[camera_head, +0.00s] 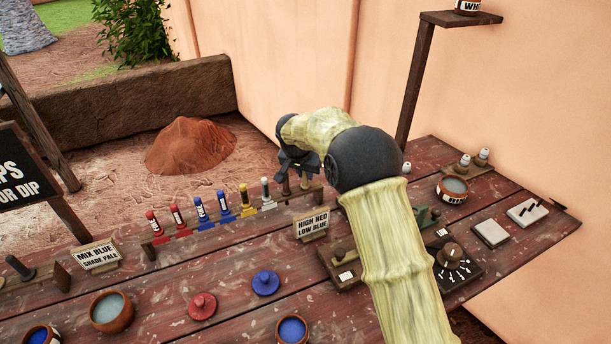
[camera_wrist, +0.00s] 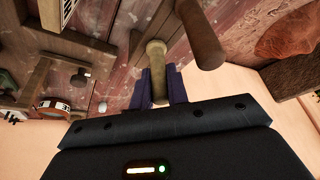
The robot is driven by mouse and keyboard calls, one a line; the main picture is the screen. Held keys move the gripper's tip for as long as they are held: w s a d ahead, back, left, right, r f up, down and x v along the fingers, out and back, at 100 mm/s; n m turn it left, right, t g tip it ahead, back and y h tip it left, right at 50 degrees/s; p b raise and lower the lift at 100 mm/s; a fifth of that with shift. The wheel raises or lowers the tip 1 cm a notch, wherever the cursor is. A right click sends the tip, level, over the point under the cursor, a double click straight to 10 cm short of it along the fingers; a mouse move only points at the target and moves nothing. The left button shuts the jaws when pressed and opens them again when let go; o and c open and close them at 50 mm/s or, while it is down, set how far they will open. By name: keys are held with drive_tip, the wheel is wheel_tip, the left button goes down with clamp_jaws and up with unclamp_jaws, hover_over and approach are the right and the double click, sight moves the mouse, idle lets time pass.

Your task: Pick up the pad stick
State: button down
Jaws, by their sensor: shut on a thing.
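My gripper (camera_head: 297,161) is over the right end of the stick rack (camera_head: 232,219) in the head view. In the wrist view its two dark fingers (camera_wrist: 158,88) are shut on a pale tan stick with a rounded end (camera_wrist: 156,52), which I take to be the pad stick. A second, browner stick (camera_wrist: 203,42) stands close beside it, outside the fingers. In the head view two tan sticks (camera_head: 285,188) show just below the gripper, partly hidden by it. I cannot tell whether the held stick still touches the rack.
Red, blue, yellow and white-topped sticks (camera_head: 200,207) stand along the rack to the left. A "HIGH RED LOW BLUE" sign (camera_head: 312,225) stands in front. Red (camera_head: 202,306) and blue (camera_head: 265,283) lids lie on the table. The wall (camera_head: 300,60) is close behind.

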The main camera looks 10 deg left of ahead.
wheel_tip(320, 180, up, 10)
drive_tip(key=shift+f, duration=0.1)
idle(1.0)
